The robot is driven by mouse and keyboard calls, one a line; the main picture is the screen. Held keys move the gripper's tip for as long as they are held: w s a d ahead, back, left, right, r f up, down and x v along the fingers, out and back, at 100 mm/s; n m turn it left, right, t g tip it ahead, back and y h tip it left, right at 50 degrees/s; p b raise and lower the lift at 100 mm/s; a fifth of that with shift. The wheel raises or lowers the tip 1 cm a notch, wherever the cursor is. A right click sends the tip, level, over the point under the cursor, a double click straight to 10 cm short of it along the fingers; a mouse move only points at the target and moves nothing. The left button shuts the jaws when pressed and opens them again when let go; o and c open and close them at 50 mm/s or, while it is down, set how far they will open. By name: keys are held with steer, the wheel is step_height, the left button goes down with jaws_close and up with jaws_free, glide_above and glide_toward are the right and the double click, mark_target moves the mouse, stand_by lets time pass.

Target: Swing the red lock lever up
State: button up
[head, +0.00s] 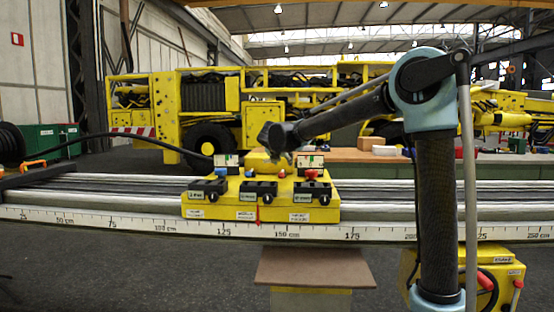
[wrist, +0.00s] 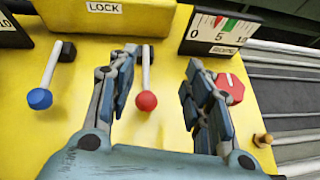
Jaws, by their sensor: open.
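The red lock lever (wrist: 147,97) shows in the wrist view as a pale rod with a red ball on its near end. It lies on the yellow panel (wrist: 205,144), below a raised block marked LOCK (wrist: 104,8). My gripper (wrist: 160,72) is open above the panel. The lever lies between its two fingers, closer to the left one, with a gap visible at the ball. I cannot tell whether a finger touches the rod. In the head view my arm reaches in from the right over the yellow console (head: 330,205); the fingertips are not clear there.
A blue-ball lever (wrist: 40,98) lies left of the left finger. A red octagonal knob (wrist: 232,88) sits close beside the right finger, with a gauge (wrist: 225,28) above it and a small brass peg (wrist: 262,139) below. Grey rails (head: 420,205) run past the console.

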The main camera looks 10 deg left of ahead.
steer(key=shift+s+a+f, duration=0.1)
steer(key=shift+f, duration=0.25)
steer(key=s+f+v, duration=0.1)
steer(key=f+v, duration=0.1)
steer(key=v, duration=0.9)
steer(key=shift+s+r, duration=0.2)
steer(key=shift+s, duration=0.15)
